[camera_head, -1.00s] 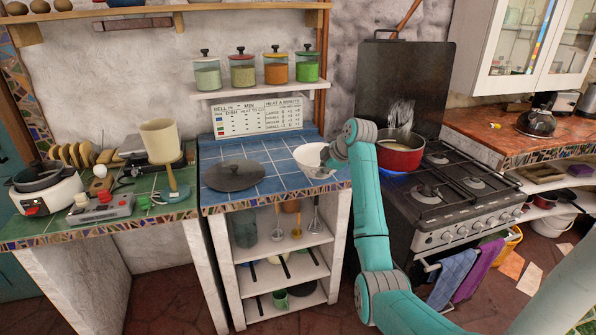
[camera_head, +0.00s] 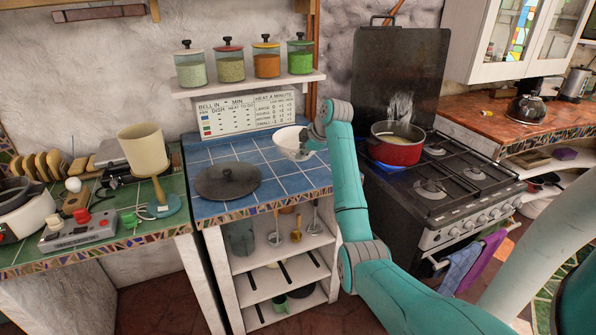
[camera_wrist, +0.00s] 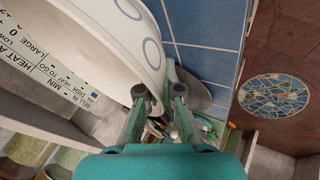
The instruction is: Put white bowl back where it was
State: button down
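The white bowl (camera_head: 287,139) is at the right side of the blue-tiled counter (camera_head: 275,178), seen over its tiles and slightly tilted. My gripper (camera_head: 309,151) is at the bowl's right side. In the wrist view the bowl (camera_wrist: 100,40), with grey rings on its surface, fills the upper left. There, the bowl's edge comes between the two fingertips of my gripper (camera_wrist: 159,92), which is closed on it. Whether the bowl's base touches the tiles is hard to tell, but it looks raised.
A dark lid (camera_head: 228,180) lies on the blue counter at left. A red pot (camera_head: 397,152) stands on the stove (camera_head: 450,200) at right, with a blue glow beneath. A shelf with several jars (camera_head: 268,62) hangs behind. Front tiles between lid and right edge are clear.

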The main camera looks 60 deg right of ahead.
notch_tip(320, 180, down, 7)
jog(key=shift+f, duration=0.15)
jog(key=shift+f, duration=0.1)
dwell(0.3)
jog(key=c, duration=1.3)
grip_release()
